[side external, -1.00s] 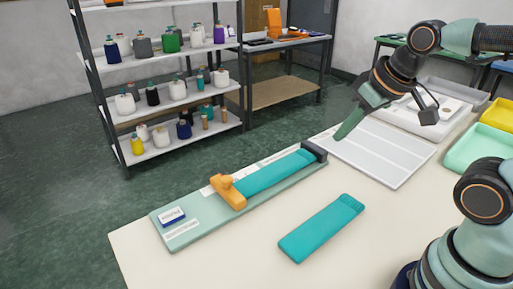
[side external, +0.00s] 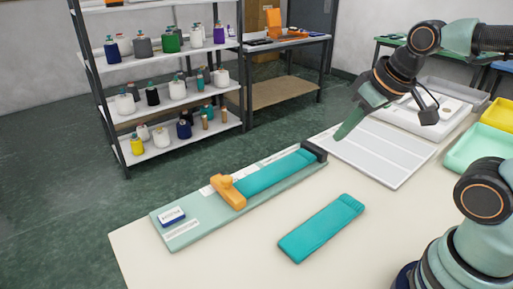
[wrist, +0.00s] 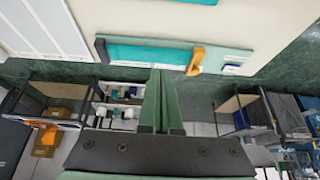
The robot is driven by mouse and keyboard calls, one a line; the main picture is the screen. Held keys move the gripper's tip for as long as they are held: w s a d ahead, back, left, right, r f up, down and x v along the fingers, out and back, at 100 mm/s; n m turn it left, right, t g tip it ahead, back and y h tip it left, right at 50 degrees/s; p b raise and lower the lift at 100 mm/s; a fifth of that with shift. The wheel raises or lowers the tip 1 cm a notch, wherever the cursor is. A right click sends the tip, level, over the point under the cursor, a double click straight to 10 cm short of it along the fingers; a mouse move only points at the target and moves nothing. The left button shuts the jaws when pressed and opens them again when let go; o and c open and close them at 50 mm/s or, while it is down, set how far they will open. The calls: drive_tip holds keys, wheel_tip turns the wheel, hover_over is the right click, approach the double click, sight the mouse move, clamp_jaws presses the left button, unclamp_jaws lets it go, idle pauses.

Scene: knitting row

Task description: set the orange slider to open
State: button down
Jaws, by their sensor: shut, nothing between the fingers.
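The orange slider (side external: 229,191) sits across the pale green board (side external: 195,231), at the near left end of the teal strip (side external: 272,174). In the wrist view the orange slider (wrist: 195,62) is right of centre, at the right end of the teal strip (wrist: 150,55). My gripper (side external: 340,136) is shut and empty, above the table past the board's dark far end block (side external: 315,151), well away from the slider. In the wrist view its fingers (wrist: 161,75) are together. A small blue and white label block (side external: 172,217) is on the board's near left end.
A separate teal piece (side external: 320,229) lies on the cream table (side external: 240,262) in front of the board. A white ribbed panel (side external: 383,150) lies right of the board. Green (side external: 485,150) and yellow (side external: 499,113) trays stand at the right. A shelf of yarn cones (side external: 175,95) stands behind.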

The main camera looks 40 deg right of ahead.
drive_tip(key=c, duration=1.5)
unclamp_jaws()
drive_tip(key=shift+c, duration=0.2)
drive_tip(key=o, duration=1)
drive_tip(key=shift+w+a+r, duration=0.1)
drive_tip(key=shift+w+r, duration=0.1)
drive_tip(key=shift+w, duration=0.1)
drive_tip(key=shift+o, duration=0.4)
drive_tip(key=w+a+r+m+g, duration=0.1)
drive_tip(key=w+a+r+m, duration=0.1)
drive_tip(key=w, duration=0.4)
drive_tip(key=shift+w+a+r+g, duration=0.2)
drive_tip(key=shift+a+r+g, duration=0.05)
drive_tip(key=shift+r+g, duration=0.05)
drive_tip(key=m+g, duration=0.4)
drive_tip(key=m, duration=0.3)
hover_over(227, 178)
wheel_tip(227, 178, down, 10)
wheel_tip(227, 178, down, 12)
drive_tip(key=shift+r, duration=0.1)
